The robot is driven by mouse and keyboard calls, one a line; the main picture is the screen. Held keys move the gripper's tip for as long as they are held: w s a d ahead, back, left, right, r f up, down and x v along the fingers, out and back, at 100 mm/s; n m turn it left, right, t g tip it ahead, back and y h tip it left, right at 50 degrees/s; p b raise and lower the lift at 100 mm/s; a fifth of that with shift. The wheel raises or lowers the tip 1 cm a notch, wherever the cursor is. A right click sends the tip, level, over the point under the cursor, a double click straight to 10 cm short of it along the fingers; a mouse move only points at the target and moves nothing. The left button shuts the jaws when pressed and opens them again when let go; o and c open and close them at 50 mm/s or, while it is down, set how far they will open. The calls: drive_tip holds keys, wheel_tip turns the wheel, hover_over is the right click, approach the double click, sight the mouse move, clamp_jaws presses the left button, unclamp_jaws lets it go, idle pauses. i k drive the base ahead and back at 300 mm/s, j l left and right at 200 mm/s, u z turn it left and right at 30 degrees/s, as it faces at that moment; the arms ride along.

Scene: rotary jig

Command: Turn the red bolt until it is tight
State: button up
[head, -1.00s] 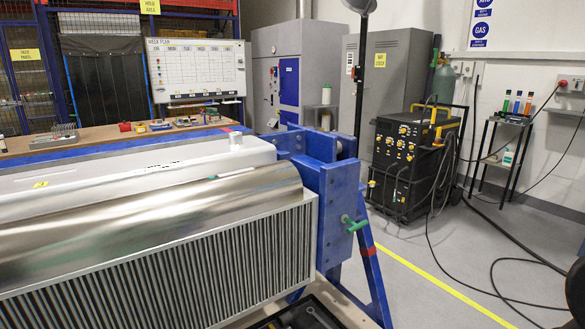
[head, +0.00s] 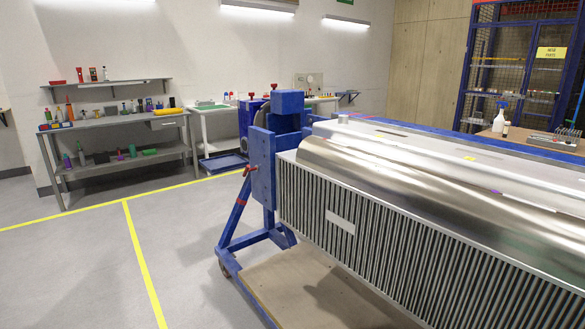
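The red bolt (head: 250,170) shows as a small red handle on the outer face of the blue upright plate (head: 263,168) at the left end of the jig. It is small in the head view, and I cannot tell how tight it is. The jig holds a long silver part (head: 400,185) with a rounded shiny top and a finned front, on the right side of the picture. My gripper is not in view.
A blue slanted leg (head: 236,212) and a flat wooden base (head: 300,285) stand below the jig's end. Open grey floor with yellow lines (head: 140,255) lies to the left. A grey workbench (head: 115,125) with tools and a white table (head: 212,122) stand behind.

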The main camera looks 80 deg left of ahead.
sight(247, 169)
drive_tip(key=u, duration=2.8)
drive_tip(key=i+j+z, duration=0.1)
drive_tip(key=i+j, duration=0.65)
drive_tip(key=i, duration=0.25)
drive_tip(key=i+j, duration=0.85)
drive_tip(key=i+l+z, duration=0.05)
drive_tip(key=i, duration=0.05)
